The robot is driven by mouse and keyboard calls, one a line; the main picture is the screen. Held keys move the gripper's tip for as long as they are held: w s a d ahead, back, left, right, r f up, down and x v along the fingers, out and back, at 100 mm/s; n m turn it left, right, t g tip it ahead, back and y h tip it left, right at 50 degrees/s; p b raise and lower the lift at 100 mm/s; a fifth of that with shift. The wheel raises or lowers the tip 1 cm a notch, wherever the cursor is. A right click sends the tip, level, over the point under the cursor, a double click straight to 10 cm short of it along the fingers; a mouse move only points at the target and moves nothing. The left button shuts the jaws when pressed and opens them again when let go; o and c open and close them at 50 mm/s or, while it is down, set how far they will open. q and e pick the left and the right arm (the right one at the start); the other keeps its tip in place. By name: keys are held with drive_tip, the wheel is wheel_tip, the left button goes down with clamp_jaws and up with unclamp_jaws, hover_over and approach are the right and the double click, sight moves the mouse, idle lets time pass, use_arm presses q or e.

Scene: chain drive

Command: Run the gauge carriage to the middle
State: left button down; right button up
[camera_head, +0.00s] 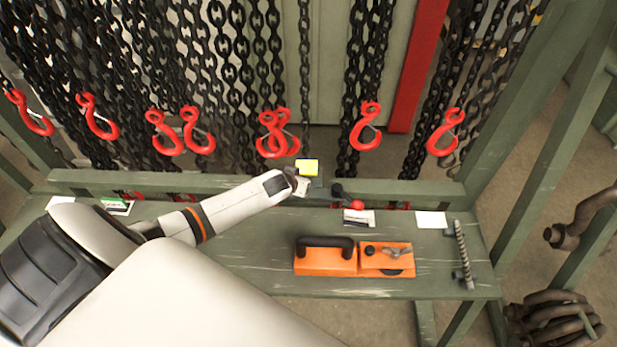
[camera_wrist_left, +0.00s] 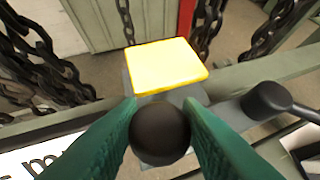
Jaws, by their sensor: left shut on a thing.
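The yellow-topped block (camera_head: 307,167), likely the gauge carriage, is at the back edge of the green bench. It also shows in the left wrist view (camera_wrist_left: 166,66), on a grey base just beyond my fingers. My left gripper (camera_head: 297,184) is right in front of it. In the left wrist view my green fingers (camera_wrist_left: 160,130) are shut on a dark round knob (camera_wrist_left: 160,134), one finger on each side. The knob's stem is hidden. My right gripper is in neither view.
A black-ended lever (camera_head: 337,189) and a red ball (camera_head: 358,203) are just right of the block. An orange tool (camera_head: 325,258) and a ribbed rod (camera_head: 462,255) are on the bench (camera_head: 250,270). Chains with red hooks (camera_head: 366,127) hang behind. White cards (camera_head: 430,219) lie along the bench.

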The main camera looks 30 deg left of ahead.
use_arm(q)
drive_tip(key=s+a, duration=0.1)
drive_tip(key=a, duration=0.1)
drive_tip(key=s+a+p, duration=0.1)
drive_tip(key=a, duration=0.1)
drive_tip(key=s+a, duration=0.1)
drive_tip(key=a, duration=0.1)
drive_tip(key=shift+s+r, duration=0.15)
drive_tip(key=shift+s, duration=0.25)
drive_tip(key=s+a, duration=0.7)
drive_tip(key=a, duration=0.5)
drive_tip(key=shift+s+a+p, duration=0.25)
drive_tip(key=shift+a+p, duration=0.05)
drive_tip(key=shift+p, duration=0.15)
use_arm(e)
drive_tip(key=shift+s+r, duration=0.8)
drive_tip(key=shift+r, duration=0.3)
use_arm(q)
drive_tip(key=c, duration=1.1)
unclamp_jaws()
drive_tip(key=shift+o, duration=0.5)
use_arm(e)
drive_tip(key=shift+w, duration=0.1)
